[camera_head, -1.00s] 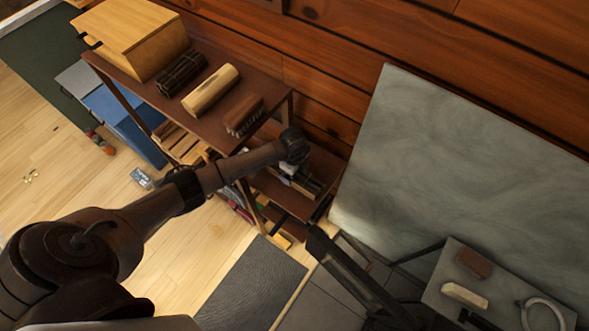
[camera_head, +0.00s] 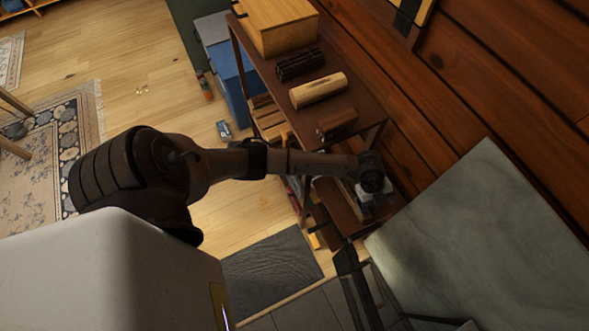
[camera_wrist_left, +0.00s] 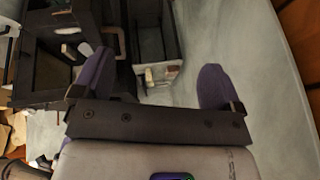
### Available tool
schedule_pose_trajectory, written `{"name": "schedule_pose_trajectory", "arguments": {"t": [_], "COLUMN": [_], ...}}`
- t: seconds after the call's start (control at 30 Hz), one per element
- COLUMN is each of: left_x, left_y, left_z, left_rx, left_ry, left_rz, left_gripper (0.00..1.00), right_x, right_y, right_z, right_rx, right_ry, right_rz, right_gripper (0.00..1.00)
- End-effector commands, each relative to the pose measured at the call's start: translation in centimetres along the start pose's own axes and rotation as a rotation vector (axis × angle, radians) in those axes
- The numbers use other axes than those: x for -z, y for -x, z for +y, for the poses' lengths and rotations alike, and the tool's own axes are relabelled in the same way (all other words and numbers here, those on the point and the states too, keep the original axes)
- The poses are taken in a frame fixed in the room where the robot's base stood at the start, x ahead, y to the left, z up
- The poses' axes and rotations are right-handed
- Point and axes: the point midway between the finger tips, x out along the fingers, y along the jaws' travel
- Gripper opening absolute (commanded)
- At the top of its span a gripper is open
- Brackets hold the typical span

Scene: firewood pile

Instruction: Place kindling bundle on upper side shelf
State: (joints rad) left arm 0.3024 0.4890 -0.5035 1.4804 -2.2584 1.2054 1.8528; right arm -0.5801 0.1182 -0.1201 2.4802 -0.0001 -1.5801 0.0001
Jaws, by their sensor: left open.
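A dark bundle of sticks (camera_head: 300,64), which looks like the kindling bundle, lies on the top board of the brown side shelf (camera_head: 352,88). A pale log (camera_head: 318,90) and a brown brush-like block (camera_head: 337,123) lie beside it. My left arm reaches in from the left, and my left gripper (camera_head: 370,208) is beside the shelf's lower level, below the top board. In the left wrist view the left gripper's purple fingers (camera_wrist_left: 153,80) are wide apart, with nothing held between them. My right gripper is not in view.
A wooden box (camera_head: 280,28) stands at the far end of the top board. A grey-green stone slab (camera_head: 480,225) stands right of the shelf against the plank wall. A dark mat (camera_head: 268,268) lies on the floor. In the left wrist view a black stove-like frame (camera_wrist_left: 60,45) is at upper left.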

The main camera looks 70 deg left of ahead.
Motion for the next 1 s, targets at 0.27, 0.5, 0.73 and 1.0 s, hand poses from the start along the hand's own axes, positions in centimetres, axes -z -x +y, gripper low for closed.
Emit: {"name": "schedule_pose_trajectory", "arguments": {"t": [0.27, 0.5, 0.73, 1.0], "left_x": [14.6, 12.5, 5.2, 3.6], "left_y": [6.1, 14.6, 15.7, 13.0], "left_z": [-1.6, -1.5, 4.9, 17.2], "left_rx": [0.672, 1.223, 1.289, 0.794], "left_ry": [-0.008, 0.437, 1.018, 1.362], "left_rz": [0.673, 0.713, 0.328, -0.105], "left_gripper": [0.91, 0.91, 0.91, 0.91], "right_x": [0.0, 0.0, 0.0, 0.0], "right_y": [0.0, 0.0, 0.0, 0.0], "right_z": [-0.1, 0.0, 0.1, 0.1], "right_rx": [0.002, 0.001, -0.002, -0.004], "right_ry": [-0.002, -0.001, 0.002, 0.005], "right_rz": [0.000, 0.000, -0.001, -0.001], "right_gripper": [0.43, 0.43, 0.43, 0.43]}}
